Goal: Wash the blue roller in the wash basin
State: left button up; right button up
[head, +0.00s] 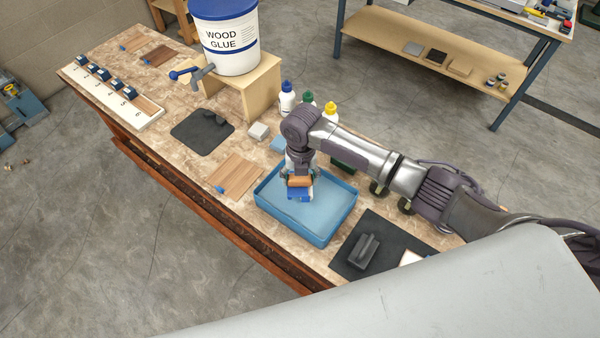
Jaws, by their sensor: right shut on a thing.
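The wash basin is a blue rectangular tub (334,226) near the front edge of the workbench, with a pale blue inside. My right gripper (299,174) points down over the basin's back left part. It is shut on the blue roller (299,194), which shows a blue body with an orange-brown part above it. The roller appears inside the basin's outline; I cannot tell whether it touches the water or the bottom. The fingers are partly hidden by the wrist and the roller. My left gripper is not in view.
A wood glue bucket (229,50) stands on a wooden stand behind. Capped bottles (287,98) stand behind my right arm. A dark mat (202,132) and wooden boards (236,174) lie left of the basin. A dark block (363,250) sits on another mat, right of it.

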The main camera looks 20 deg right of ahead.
aim_at(309, 190)
notch_tip(309, 190, down, 2)
jog(key=shift+f+b, duration=0.1)
jog(key=shift+b, duration=0.45)
notch_tip(309, 190, down, 2)
jog(key=shift+b, duration=0.7)
jog(key=shift+f, duration=0.4)
jog(key=shift+s+d+r+p, duration=0.15)
jog(key=shift+s+d+p, duration=0.4)
jog(key=shift+s+p, duration=0.15)
jog(key=shift+s+d+p, duration=0.3)
jog(key=shift+s+d, duration=0.1)
jog(key=shift+s, duration=0.15)
